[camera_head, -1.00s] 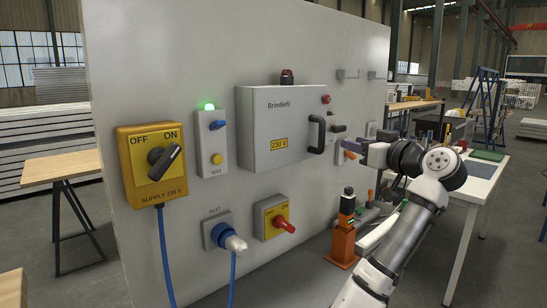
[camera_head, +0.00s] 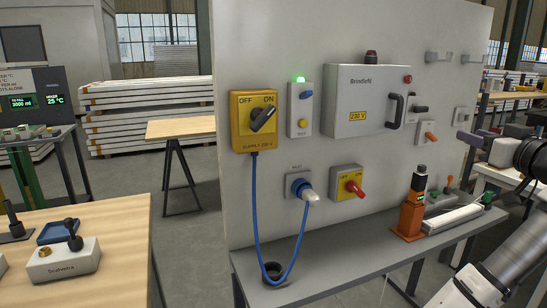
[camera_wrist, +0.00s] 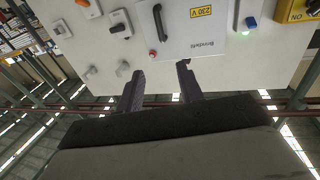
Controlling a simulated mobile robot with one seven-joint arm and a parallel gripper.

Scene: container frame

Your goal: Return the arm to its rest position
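My arm reaches in from the right edge of the head view, and my gripper (camera_head: 468,138) is in front of the right part of the grey panel (camera_head: 270,60). In the wrist view my gripper (camera_wrist: 160,68) shows two dark fingers standing apart with nothing between them. That view shows the panel upside down, with the Brindlefil box (camera_wrist: 195,35) beyond the fingertips. The gripper touches nothing that I can see. Much of the arm is cut off by the frame edge.
The yellow supply switch (camera_head: 254,120), a lit green lamp (camera_head: 300,79) and the red-handled switch (camera_head: 347,183) are on the panel. An orange device (camera_head: 410,215) stands on the grey shelf (camera_head: 330,262) below. A wooden table (camera_head: 120,225) is at the left.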

